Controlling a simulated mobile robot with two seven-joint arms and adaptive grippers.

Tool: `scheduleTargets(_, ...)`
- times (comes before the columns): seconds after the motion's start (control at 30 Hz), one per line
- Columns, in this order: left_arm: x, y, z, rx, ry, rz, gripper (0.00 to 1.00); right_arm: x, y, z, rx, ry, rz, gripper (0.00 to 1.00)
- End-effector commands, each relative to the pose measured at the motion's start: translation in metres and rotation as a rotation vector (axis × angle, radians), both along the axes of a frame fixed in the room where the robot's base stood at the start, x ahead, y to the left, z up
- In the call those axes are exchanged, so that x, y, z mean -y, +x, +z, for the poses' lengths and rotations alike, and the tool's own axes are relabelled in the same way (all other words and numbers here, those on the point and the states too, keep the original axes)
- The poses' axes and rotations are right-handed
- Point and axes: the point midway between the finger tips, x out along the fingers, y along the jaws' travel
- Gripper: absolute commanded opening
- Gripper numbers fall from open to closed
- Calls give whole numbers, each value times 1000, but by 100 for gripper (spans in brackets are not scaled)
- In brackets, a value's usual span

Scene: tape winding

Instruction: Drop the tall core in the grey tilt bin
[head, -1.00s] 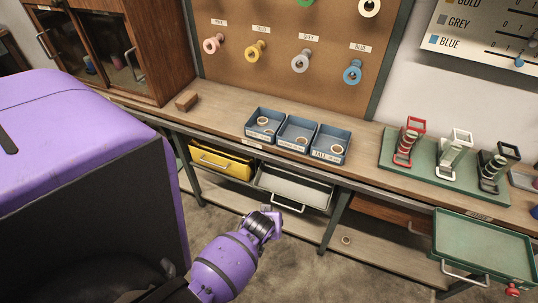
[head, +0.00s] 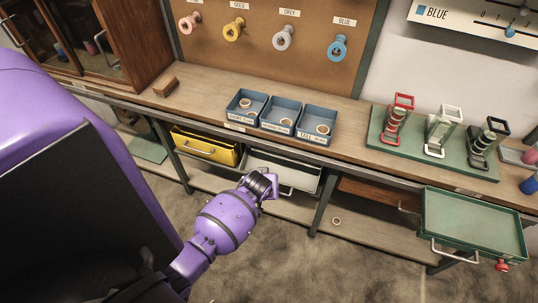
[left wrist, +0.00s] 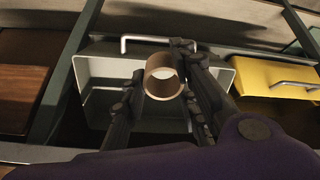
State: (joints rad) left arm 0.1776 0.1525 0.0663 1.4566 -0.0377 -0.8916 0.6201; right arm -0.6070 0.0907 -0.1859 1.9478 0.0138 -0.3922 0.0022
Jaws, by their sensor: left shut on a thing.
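My left gripper (head: 266,186) is in front of the grey tilt bin (head: 258,158) in the head view and covers part of it. In the left wrist view my left gripper (left wrist: 162,74) is shut on a brown, hollow tall core (left wrist: 163,91). The core's open end faces the camera, and it appears in front of the grey bin's opening (left wrist: 97,66). Its height above the bin is hard to tell. In the head view the held core is hidden or too small to make out. My right gripper is not in view.
A yellow bin (head: 206,149) is left of the grey one, and a green tray (head: 474,222) sticks out at the right. Three blue trays (head: 283,131) with cores stand on the bench above. A loose ring (head: 336,221) lies on the lower shelf.

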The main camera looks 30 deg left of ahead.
Motion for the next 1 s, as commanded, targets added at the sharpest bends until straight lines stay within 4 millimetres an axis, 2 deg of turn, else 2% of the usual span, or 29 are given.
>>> scheduleTargets(0.03,-2,3,-5,-4,2,-1,16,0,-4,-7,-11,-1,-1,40)
scheduleTargets(0.23,-6,23,-8,-5,1,-1,16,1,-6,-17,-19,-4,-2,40)
scheduleTargets(0.47,-12,46,-9,-2,1,1,16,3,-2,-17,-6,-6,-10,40)
scheduleTargets(1.0,-23,93,-19,-2,1,0,16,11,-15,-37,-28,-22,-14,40)
